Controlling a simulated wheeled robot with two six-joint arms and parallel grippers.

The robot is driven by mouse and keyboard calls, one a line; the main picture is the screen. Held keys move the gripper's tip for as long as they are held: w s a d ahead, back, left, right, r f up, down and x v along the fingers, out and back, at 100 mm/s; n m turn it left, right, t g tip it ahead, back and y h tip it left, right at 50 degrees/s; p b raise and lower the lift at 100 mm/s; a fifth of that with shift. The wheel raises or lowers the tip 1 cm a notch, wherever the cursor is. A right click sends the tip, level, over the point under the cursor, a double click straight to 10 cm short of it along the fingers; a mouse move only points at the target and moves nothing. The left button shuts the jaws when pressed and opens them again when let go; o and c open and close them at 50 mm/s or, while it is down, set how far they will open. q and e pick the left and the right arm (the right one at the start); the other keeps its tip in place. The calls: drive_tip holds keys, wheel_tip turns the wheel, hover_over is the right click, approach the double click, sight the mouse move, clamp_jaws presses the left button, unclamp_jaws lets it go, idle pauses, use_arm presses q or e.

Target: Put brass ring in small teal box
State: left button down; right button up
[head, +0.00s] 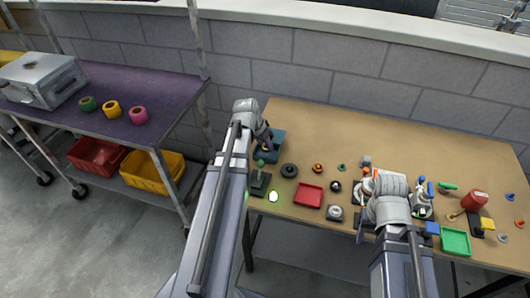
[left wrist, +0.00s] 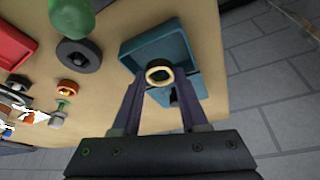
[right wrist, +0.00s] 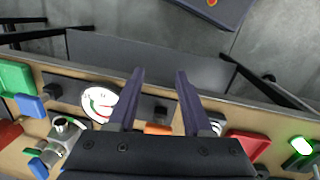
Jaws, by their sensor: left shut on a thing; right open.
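The small teal box (left wrist: 150,47) is an open tray near the table corner in the left wrist view. In the head view the teal box (head: 277,142) is at the table's left end, partly hidden by my left arm. My left gripper (left wrist: 160,82) is shut on the brass ring (left wrist: 149,74), a small gold-coloured ring held over the box. I cannot tell how high it is above the box floor. In the head view my left gripper (head: 267,138) is at the box. My right gripper (right wrist: 160,76) is open and empty above the table's front edge.
A black ring (head: 289,170), a green-topped piece (head: 261,163) and a red tray (head: 309,195) stand near the box. A green tray (head: 456,241), a red drill (head: 473,202) and small parts crowd the right side. The table's back middle is clear.

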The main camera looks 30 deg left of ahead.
sight(265, 150)
use_arm(q)
wheel_tip(265, 150, down, 3)
drive_tip(key=b, duration=0.2)
drive_tip(key=shift+f+b, duration=0.15)
drive_tip(key=shift+b, duration=0.15)
use_arm(e)
wheel_tip(265, 150, down, 3)
drive_tip(key=shift+f, duration=0.1)
use_arm(q)
drive_tip(key=c, duration=0.7)
unclamp_jaws()
drive_tip(key=shift+p+v, duration=0.85)
drive_tip(key=shift+v, duration=0.05)
drive_tip(key=p+v, duration=0.9)
drive_tip(key=v, duration=0.1)
drive_tip(key=shift+s+r+p, duration=0.1)
drive_tip(key=shift+r+p, duration=0.15)
drive_tip(key=shift+p, duration=0.15)
use_arm(e)
wheel_tip(265, 150, up, 11)
